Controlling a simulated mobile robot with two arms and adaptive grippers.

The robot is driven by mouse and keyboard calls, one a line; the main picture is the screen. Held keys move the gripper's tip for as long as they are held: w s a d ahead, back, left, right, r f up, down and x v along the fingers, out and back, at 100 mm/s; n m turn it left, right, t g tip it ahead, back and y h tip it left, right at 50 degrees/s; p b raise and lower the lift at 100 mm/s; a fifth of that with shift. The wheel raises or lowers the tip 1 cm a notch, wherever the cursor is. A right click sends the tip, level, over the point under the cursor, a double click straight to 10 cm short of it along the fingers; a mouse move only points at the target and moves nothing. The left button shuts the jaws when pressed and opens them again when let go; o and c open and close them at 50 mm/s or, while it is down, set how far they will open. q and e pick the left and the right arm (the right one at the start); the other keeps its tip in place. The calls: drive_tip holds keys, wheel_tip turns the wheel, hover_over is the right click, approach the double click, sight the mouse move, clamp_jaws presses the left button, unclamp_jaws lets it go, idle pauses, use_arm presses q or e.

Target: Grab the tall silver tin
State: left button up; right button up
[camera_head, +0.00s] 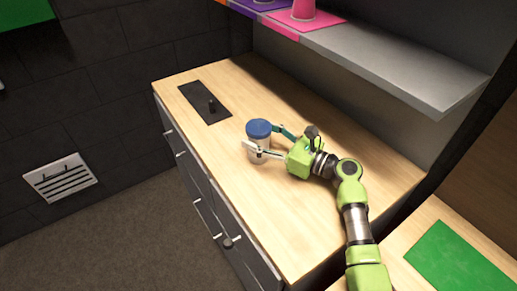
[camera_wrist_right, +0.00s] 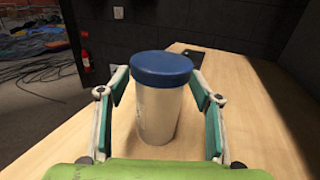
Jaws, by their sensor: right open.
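The tall silver tin (camera_head: 259,152) has a blue lid and stands upright on the wooden counter. In the right wrist view the tin (camera_wrist_right: 159,112) stands between the two fingers of my right gripper (camera_wrist_right: 160,105). In the head view my right gripper (camera_head: 268,143) reaches it from the right, with a finger on each side. The gripper is open, and a gap shows between the tin and each finger in the wrist view. The tin's lower part partly hides behind a finger in the head view. My left gripper is not in view.
The wooden counter (camera_head: 215,155) is mostly bare. A black plate (camera_head: 205,101) with a small dark knob lies beyond the tin. A grey shelf (camera_head: 390,65) overhangs the back and carries a pink cup (camera_head: 303,10). A green mat (camera_head: 458,262) lies at lower right.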

drive_tip(key=shift+w+a, duration=0.2)
drive_tip(key=shift+a, duration=0.1)
drive_tip(key=c, duration=1.3)
drive_tip(key=shift+o, duration=0.2)
drive_tip(key=shift+r, duration=0.2)
